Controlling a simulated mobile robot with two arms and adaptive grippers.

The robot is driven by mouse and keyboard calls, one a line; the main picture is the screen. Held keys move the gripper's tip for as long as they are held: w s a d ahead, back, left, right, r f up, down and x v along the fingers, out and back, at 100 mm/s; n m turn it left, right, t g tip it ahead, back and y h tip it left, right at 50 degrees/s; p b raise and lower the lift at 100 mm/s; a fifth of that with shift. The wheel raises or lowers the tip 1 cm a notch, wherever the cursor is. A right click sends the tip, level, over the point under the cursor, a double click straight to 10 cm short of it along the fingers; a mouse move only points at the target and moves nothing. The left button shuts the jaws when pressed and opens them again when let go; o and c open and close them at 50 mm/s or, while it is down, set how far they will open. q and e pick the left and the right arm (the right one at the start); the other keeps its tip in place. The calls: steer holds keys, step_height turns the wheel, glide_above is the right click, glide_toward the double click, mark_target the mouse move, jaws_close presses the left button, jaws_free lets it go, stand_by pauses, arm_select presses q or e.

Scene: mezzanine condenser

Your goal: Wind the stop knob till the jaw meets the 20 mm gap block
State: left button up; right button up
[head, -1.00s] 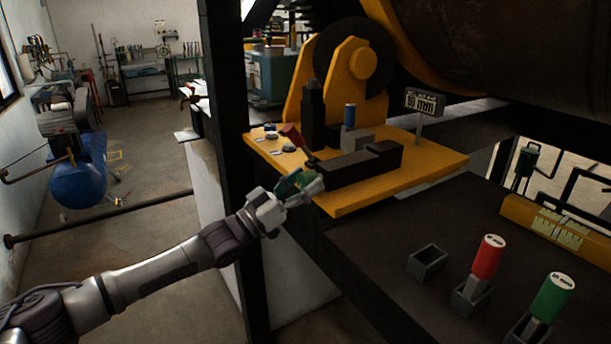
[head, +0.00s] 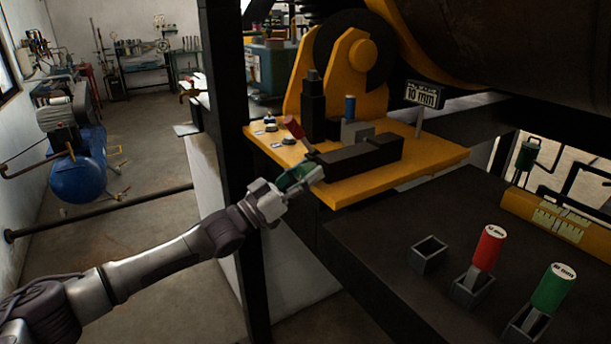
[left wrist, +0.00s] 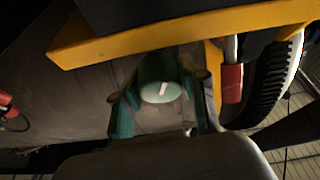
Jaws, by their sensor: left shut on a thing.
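My left gripper (head: 297,183) is shut on the green stop knob (head: 284,180) at the near left end of the black slide (head: 355,160). In the left wrist view the knob (left wrist: 162,82) sits between the two fingers, and a white mark shows on its face. The slide lies on a yellow plate (head: 425,165). A grey block with a blue handle (head: 350,107) stands behind the slide, next to a black upright. I cannot tell whether the jaw touches this block, or read its size. My right gripper is not in view.
A sign (head: 424,95) on the plate appears to read 10 mm. A red-handled block (head: 488,248) and a green-handled block (head: 553,288) stand in holders on the dark bench, beside an empty holder (head: 429,255). A black post (head: 229,120) rises behind my left arm.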

arm_select(q)
steer(key=shift+f+m+g+b, duration=0.2)
steer(key=shift+m+g+b, duration=0.1)
steer(key=shift+m+b, duration=0.5)
steer(key=shift+m+g+h+b, duration=0.5)
steer(key=shift+m+b, duration=0.05)
steer(key=shift+m, duration=0.55)
steer(key=m, duration=0.1)
steer(key=m+g, duration=0.1)
steer(key=m, duration=0.1)
steer(key=shift+r+g+h+b, duration=0.15)
steer(key=shift+g+h+b, duration=0.15)
steer(key=shift+b, duration=0.1)
steer(key=shift+m+g, duration=0.6)
steer(key=shift+m, duration=0.8)
steer(key=o, duration=1.1)
steer(key=shift+o, duration=0.2)
